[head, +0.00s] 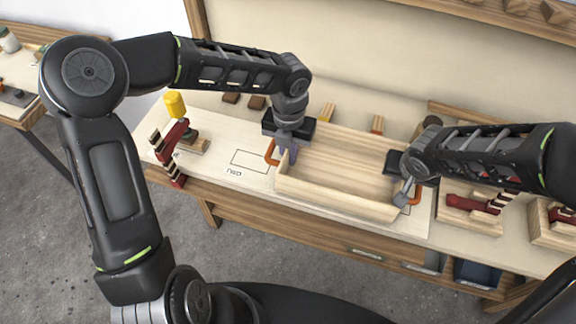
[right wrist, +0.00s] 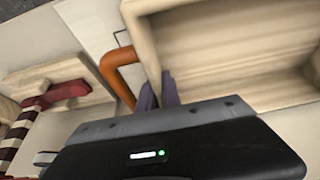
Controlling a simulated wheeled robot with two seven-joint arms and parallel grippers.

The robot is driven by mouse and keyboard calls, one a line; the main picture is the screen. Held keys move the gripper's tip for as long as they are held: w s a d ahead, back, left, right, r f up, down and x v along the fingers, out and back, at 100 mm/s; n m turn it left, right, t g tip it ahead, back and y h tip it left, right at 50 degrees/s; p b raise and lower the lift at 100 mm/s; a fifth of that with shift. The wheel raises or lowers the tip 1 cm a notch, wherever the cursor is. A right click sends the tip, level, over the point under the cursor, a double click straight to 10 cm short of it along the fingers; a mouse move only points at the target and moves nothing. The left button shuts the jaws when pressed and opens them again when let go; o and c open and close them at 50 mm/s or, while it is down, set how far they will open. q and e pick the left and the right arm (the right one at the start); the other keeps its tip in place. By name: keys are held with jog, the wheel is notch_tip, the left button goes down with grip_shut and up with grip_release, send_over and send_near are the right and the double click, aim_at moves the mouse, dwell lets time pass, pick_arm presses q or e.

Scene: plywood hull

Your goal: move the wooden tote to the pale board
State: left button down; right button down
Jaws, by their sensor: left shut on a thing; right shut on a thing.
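The wooden tote (head: 335,200) is an open, empty, light wood box with an orange handle at each end. It is at the middle of the bench in the head view and also shows in the right wrist view (right wrist: 225,60). My left gripper (head: 286,152) is shut on its left handle (head: 270,152). My right gripper (head: 404,196) is shut on its right handle (right wrist: 119,72); its fingers show beside the tote wall in the right wrist view (right wrist: 160,92). The pale board (head: 205,168) extends left of and under the tote. I cannot tell whether the tote touches it.
A marked rectangle (head: 250,161) is on the board left of the tote. A red clamp (head: 172,150) with a yellow top (head: 175,104) stands at the far left. Another red clamp (head: 478,203) lies on a wooden block to the right. Small blocks (head: 256,102) are behind.

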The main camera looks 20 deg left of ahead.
pick_arm(q)
jog(key=shift+f+b, duration=0.3)
jog(key=shift+f, duration=0.25)
pick_arm(e)
jog(key=shift+f, duration=0.6)
pick_arm(q)
jog(key=c, duration=1.9)
grip_release()
jog(key=shift+r, duration=0.2)
pick_arm(e)
jog(key=c, duration=1.9)
grip_release()
jog(key=shift+r, duration=0.25)
pick_arm(q)
jog(key=o, duration=0.4)
jog(key=shift+c, duration=0.2)
pick_arm(e)
jog(key=o, duration=0.4)
jog(key=shift+c, duration=0.2)
pick_arm(q)
jog(key=shift+r, duration=0.15)
jog(key=shift+r, duration=3.9)
pick_arm(e)
jog(key=v, duration=1.2)
